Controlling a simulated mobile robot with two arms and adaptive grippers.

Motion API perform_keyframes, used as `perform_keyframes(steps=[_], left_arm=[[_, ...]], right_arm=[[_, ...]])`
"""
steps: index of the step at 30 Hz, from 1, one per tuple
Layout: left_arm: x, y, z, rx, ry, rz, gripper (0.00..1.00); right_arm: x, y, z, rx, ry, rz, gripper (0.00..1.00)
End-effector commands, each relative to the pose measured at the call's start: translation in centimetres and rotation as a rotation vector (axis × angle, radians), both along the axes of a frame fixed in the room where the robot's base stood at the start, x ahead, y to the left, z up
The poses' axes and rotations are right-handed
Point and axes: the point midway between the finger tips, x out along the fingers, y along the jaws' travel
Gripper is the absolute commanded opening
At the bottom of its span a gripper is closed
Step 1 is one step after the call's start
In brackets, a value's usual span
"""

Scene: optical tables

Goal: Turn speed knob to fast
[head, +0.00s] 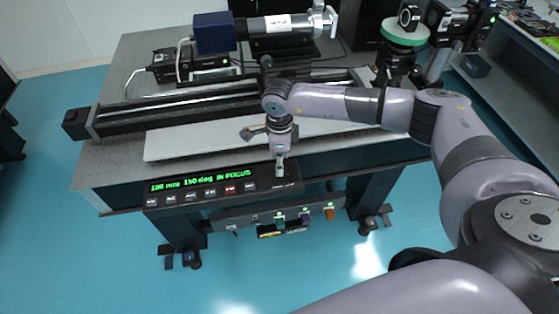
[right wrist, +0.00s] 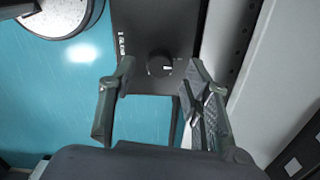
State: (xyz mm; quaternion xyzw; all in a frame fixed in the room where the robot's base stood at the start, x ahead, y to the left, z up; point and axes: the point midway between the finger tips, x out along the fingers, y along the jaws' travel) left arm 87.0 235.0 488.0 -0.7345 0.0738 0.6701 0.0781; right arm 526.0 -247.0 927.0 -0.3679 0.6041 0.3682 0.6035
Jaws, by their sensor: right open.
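The dark speed knob (right wrist: 160,63) shows in the right wrist view, round with a small white mark on its right side. It sits on a black panel that carries small white lettering. My right gripper (right wrist: 159,85) is open, with one finger on each side of the knob in the picture; I cannot tell whether either touches it. In the head view, my right gripper (head: 280,170) points down at the right end of the black control panel (head: 216,197). The knob is not distinguishable there. My left gripper is not in view.
The control panel has a green text display (head: 200,180) and a row of buttons. Behind it lie a pale plate (head: 195,141), a long black rail (head: 175,112) and a blue box device (head: 214,33). A lower bar (head: 245,216) with small controls hangs beneath the table edge.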

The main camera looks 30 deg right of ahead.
Motion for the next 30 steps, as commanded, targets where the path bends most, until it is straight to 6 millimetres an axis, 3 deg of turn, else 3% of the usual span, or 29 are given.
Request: perform_keyframes(steps=[6,15,30], left_arm=[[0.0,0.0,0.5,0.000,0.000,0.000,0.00],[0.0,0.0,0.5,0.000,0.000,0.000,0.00],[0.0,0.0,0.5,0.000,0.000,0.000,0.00]], right_arm=[[0.0,0.0,-1.9,0.000,0.000,0.000,0.45],[0.0,0.0,-2.2,0.000,-0.001,0.000,0.45],[0.0,0.0,-2.2,0.000,-0.001,0.000,0.12]])
